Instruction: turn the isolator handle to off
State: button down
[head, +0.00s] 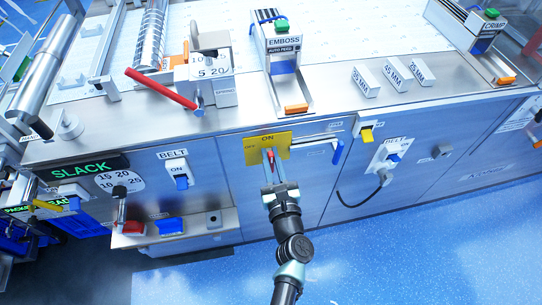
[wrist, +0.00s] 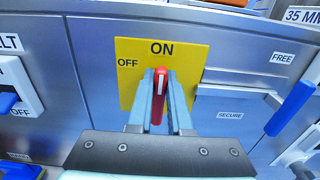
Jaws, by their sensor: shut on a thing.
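The isolator handle (wrist: 160,84) is a red lever on a yellow plate (wrist: 192,52) marked ON at the top and OFF at the upper left. In the wrist view it stands upright, pointing at ON. My gripper (wrist: 160,88) is shut on it, with one finger on each side of the lever. The head view shows the yellow plate (head: 252,150) on the machine's front panel and my gripper (head: 270,164) reaching it from below. The fingers hide part of the handle and the lower plate.
Right of the plate is a bar with a blue handle (wrist: 291,108), labelled FREE and SECURE. On the left is a BELT switch (head: 181,177). A second BELT switch (head: 390,157) with a hanging cable is farther right. The blue floor (head: 400,250) in front is clear.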

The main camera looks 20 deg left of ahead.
jog(key=shift+f+n+b, duration=0.1)
jog(key=shift+n+b, duration=0.2)
jog(key=shift+b, duration=0.05)
jog(key=n+b, duration=0.2)
jog(key=shift+s+a+f+n+b, duration=0.2)
jog(key=shift+a+n+b, duration=0.1)
jog(key=shift+n, duration=0.1)
jog(key=n+b, duration=0.6)
jog(key=n, duration=0.1)
jog(key=a+f+n+b, duration=0.1)
jog(key=n+b, duration=0.1)
jog(key=n, duration=0.1)
jog(key=shift+s+f+n+b, duration=0.1)
jog(key=shift+s+n+b, duration=0.25)
jog(key=shift+n+b, duration=0.05)
jog(key=shift+f+n+b, duration=0.15)
jog(key=shift+n+b, duration=1.15)
jog(key=shift+n, duration=0.7)
jog(key=c, duration=0.8)
grip_release()
jog(key=shift+c, duration=0.2)
